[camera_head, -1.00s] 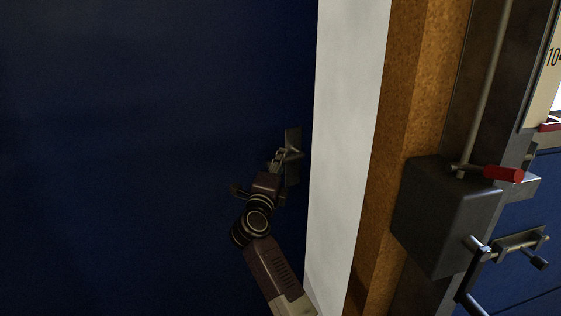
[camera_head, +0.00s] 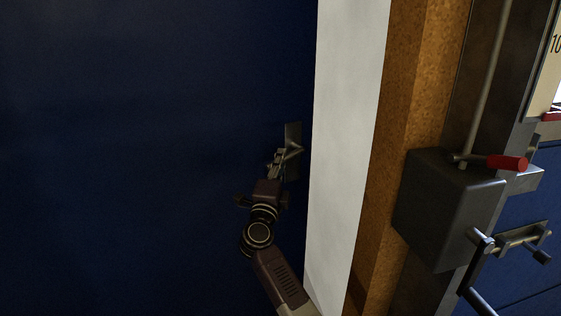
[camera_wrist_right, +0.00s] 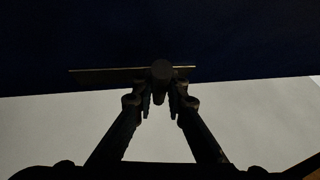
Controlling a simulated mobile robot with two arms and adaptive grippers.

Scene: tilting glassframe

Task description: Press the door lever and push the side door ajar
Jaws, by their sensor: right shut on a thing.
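The side door (camera_head: 150,130) is a dark blue panel filling the left of the head view. Its metal lever (camera_head: 292,150) sits on a narrow plate (camera_head: 293,132) near the door's right edge. My right gripper (camera_head: 279,158) is at the lever. In the right wrist view the two fingers (camera_wrist_right: 160,100) are closed around the lever's dark rounded end (camera_wrist_right: 161,70), with the plate (camera_wrist_right: 95,75) behind. The fingers hide part of the lever, and the picture is dark. My left gripper is in neither view.
A white frame strip (camera_head: 345,120) and an orange-brown post (camera_head: 408,90) stand right of the door. Further right are a dark metal box (camera_head: 445,210), a rod with a red handle (camera_head: 505,162) and a crank (camera_head: 500,242). The door face to the left is clear.

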